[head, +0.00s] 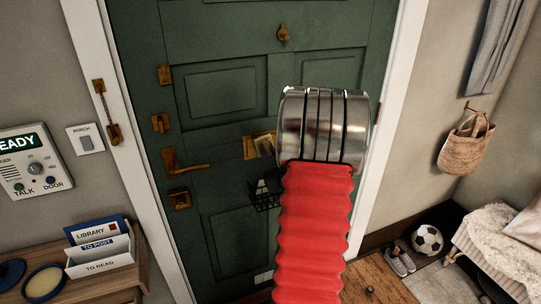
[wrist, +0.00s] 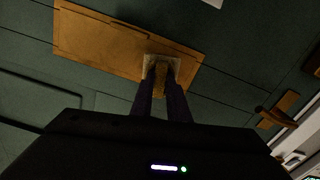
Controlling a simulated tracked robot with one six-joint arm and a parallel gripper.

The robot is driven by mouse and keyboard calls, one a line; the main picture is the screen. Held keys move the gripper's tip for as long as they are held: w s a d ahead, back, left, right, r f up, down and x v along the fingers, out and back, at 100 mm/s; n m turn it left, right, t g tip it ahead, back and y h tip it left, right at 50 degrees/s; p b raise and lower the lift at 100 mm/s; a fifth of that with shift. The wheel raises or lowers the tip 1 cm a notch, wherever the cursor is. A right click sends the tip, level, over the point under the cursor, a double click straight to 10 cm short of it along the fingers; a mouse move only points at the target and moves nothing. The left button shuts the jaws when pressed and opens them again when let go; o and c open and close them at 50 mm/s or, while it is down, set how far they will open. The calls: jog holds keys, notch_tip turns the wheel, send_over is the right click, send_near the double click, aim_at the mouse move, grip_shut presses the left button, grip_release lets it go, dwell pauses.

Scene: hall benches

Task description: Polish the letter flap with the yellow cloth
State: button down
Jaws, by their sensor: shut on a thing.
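The brass letter flap (head: 249,149) is on the green door, its right part hidden behind my arm in the head view. In the wrist view the flap (wrist: 100,40) spans the upper left and middle, tilted. My gripper (wrist: 161,72) is shut on the yellow cloth (wrist: 153,59), which shows as a small, dull, pale yellow patch at the fingertips. The cloth lies over the lower right part of the flap in the wrist view and appears to be against it or very close. In the head view my arm hides most of the gripper.
A black wire basket (head: 266,192) hangs below the flap. A brass door handle (head: 184,165) is to the left, with locks above and below. A letter rack (head: 100,252) stands on the wooden cabinet at left. A football (head: 427,239) and shoes (head: 401,262) lie at right.

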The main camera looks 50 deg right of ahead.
jog(key=shift+x, duration=0.85)
dwell(0.3)
jog(key=shift+s+d, duration=0.1)
jog(key=s+d, duration=0.2)
jog(key=d, duration=0.1)
dwell(0.6)
jog(key=shift+w+d, duration=0.1)
jog(key=shift+d, duration=0.05)
dwell(0.4)
jog(key=shift+w+a, duration=0.5)
jog(key=shift+a, duration=0.4)
jog(key=shift+w+a, duration=0.5)
jog(key=shift+a, duration=0.4)
jog(key=shift+s, duration=0.1)
